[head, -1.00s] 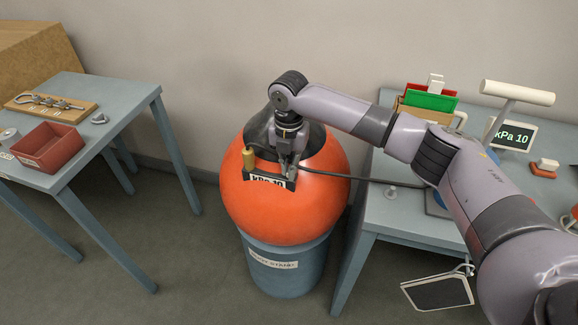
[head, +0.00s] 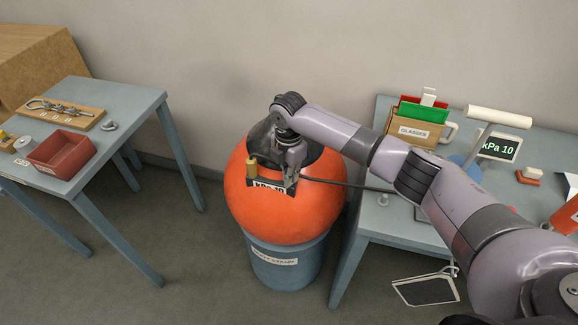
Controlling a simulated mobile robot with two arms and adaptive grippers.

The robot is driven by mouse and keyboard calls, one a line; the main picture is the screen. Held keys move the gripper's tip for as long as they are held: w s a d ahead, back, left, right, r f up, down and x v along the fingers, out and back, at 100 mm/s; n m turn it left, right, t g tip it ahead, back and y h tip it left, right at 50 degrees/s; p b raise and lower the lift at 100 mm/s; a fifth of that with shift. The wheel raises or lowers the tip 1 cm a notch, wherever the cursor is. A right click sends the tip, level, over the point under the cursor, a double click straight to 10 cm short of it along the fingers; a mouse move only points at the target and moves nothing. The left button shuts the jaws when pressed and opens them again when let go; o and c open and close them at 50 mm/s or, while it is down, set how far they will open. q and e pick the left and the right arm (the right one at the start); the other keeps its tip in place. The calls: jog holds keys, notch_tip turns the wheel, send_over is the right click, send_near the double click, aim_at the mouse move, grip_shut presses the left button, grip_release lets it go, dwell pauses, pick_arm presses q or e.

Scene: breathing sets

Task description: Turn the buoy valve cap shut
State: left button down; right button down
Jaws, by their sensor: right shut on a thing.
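The orange buoy (head: 318,205) with a dark top sits on a blue drum-shaped stand (head: 288,280). My right gripper (head: 291,180) reaches down over the buoy's top, just right of the brass cylinder. It is shut on a small part there, apparently the valve cap, which the fingers mostly hide. How far the cap is turned cannot be seen. My left gripper is not in view.
The left table (head: 122,104) holds a red tray (head: 62,154) and a shackle board (head: 60,113).

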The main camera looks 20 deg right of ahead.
jog(key=m+p, duration=0.2)
jog(key=m, duration=0.1)
jog(key=shift+r, duration=0.25)
jog(key=m+p, duration=0.3)
jog(key=shift+w+m, duration=0.1)
jog(key=shift+m, duration=0.2)
jog(key=m+p, duration=0.2)
jog(key=m, duration=0.1)
jog(key=shift+f, duration=0.1)
jog(key=shift+w+f+m+p, duration=0.1)
jog(key=shift+m+p, duration=0.4)
jog(key=shift+m, duration=0.6)
jog(key=c, duration=1.7)
grip_release()
jog(key=shift+r, duration=4)
